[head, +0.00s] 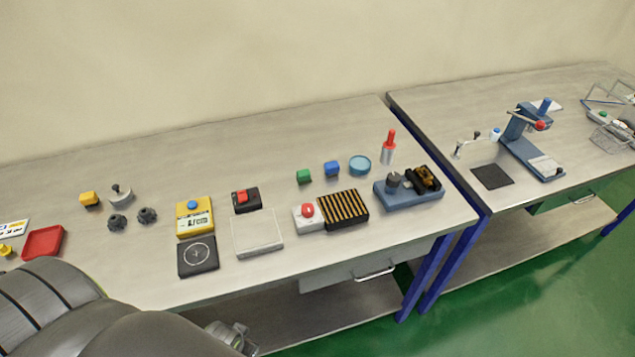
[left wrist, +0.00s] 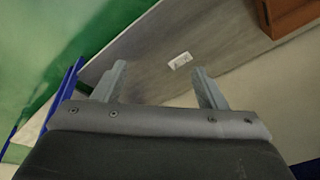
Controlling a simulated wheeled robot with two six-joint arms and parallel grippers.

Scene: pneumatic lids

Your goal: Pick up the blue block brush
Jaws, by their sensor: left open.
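A small blue block (head: 331,168) sits on the near workbench, between a green block (head: 304,176) and a round light-blue dish (head: 360,165). I cannot make out bristles on it, so I cannot tell whether it is the blue block brush. My left arm fills the lower left corner of the head view. In the left wrist view my left gripper (left wrist: 160,84) is open and empty, with its fingers wide apart. The blue block is not in that view. My right gripper is not in view.
The near workbench (head: 330,118) holds a red tray (head: 43,242), a yellow button box (head: 194,216), a black striped pad (head: 344,209) and a blue fixture (head: 408,190). A second bench stands right. The wrist view shows a white label (left wrist: 180,61) and brown box (left wrist: 290,14).

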